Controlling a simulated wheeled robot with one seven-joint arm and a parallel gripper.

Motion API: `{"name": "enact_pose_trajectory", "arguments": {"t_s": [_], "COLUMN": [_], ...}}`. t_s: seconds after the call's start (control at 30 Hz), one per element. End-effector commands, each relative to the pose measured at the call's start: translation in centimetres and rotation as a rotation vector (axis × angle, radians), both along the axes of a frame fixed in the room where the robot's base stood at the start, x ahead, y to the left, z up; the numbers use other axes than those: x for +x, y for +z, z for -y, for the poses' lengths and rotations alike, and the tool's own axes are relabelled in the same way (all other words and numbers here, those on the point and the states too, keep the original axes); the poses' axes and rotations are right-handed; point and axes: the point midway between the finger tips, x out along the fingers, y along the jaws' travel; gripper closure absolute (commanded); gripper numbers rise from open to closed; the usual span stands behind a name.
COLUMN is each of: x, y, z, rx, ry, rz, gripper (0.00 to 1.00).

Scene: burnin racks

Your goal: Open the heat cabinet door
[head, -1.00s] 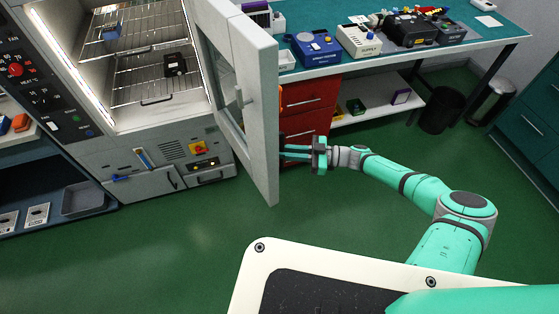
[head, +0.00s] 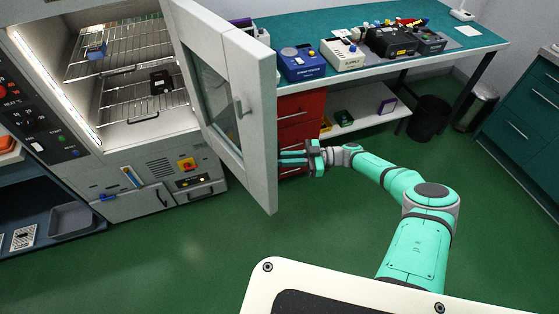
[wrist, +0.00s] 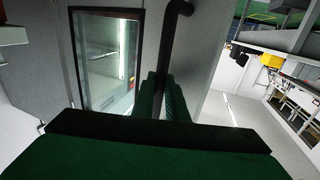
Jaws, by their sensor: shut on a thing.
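The heat cabinet (head: 102,167) stands at the left in the head view, its lit interior exposed. Its pale grey door (head: 257,130) with a glass pane (head: 212,92) stands wide open, swung out to the right. My gripper (head: 287,157) is on the far side of the door, near its free edge, with the fingertips partly hidden by it. In the wrist view, my green fingers (wrist: 164,97) are closed around a dark bar handle (wrist: 173,45) on the door. The door's glass (wrist: 108,58) shows beside it.
Wire shelves (head: 125,55) inside the cabinet hold a blue item (head: 96,50) and a black item (head: 160,81). A green-topped bench (head: 395,62) with instruments and red drawers (head: 305,112) stands behind my gripper. The green floor (head: 180,255) in front is clear.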

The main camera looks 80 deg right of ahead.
Motion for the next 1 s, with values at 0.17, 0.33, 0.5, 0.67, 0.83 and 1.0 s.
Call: {"name": "enact_pose_trajectory", "arguments": {"t_s": [0.17, 0.33, 0.5, 0.67, 0.83, 1.0], "x": [-0.1, -0.1, -0.4, -2.1, -5.1, -8.1], "y": [-0.3, -0.2, -0.2, -0.2, -0.3, -0.3], "z": [-0.2, -0.1, 0.1, 0.7, 1.7, 2.6], "rx": [0.002, 0.001, 0.001, -0.001, 0.0, 0.001], "ry": [0.001, -0.001, -0.003, -0.005, -0.003, -0.002], "rz": [-0.006, -0.004, -0.004, -0.005, -0.006, -0.006], "gripper": [0.69, 0.69, 0.69, 0.69, 0.69, 0.69]}}
